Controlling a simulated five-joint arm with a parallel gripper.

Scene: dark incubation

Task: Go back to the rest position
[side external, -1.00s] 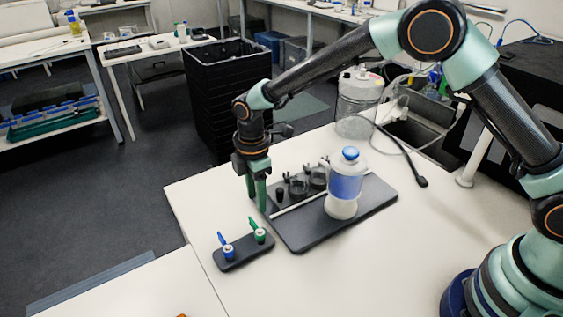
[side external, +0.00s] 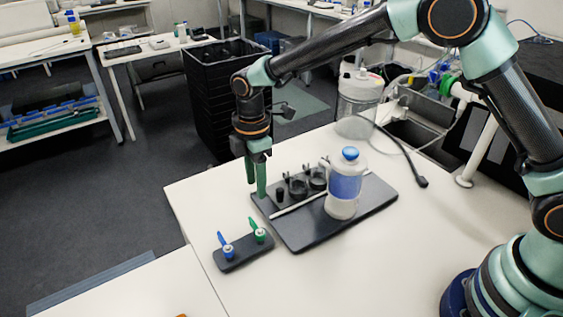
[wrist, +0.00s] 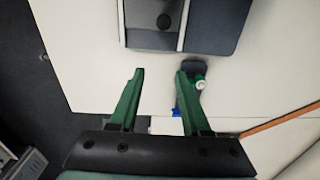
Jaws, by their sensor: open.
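My gripper (side external: 256,188) is open and empty, its green fingers pointing down near the left corner of the dark tray (side external: 300,240). In the wrist view the two fingers of my gripper (wrist: 160,74) stand apart with bare white table between their tips. A small dark holder (side external: 232,263) with a blue item (side external: 227,248) and a green item (side external: 259,233) sits in front of the tray. In the wrist view, part of this holder shows behind the right finger, which partly hides it.
A white bottle (side external: 343,187) with a blue cap and blue band stands upright on the tray, beside small dark round vessels (side external: 299,189). A clear container (side external: 357,100) stands behind. A black bin (side external: 215,100) is on the floor behind the table. The table's front right is clear.

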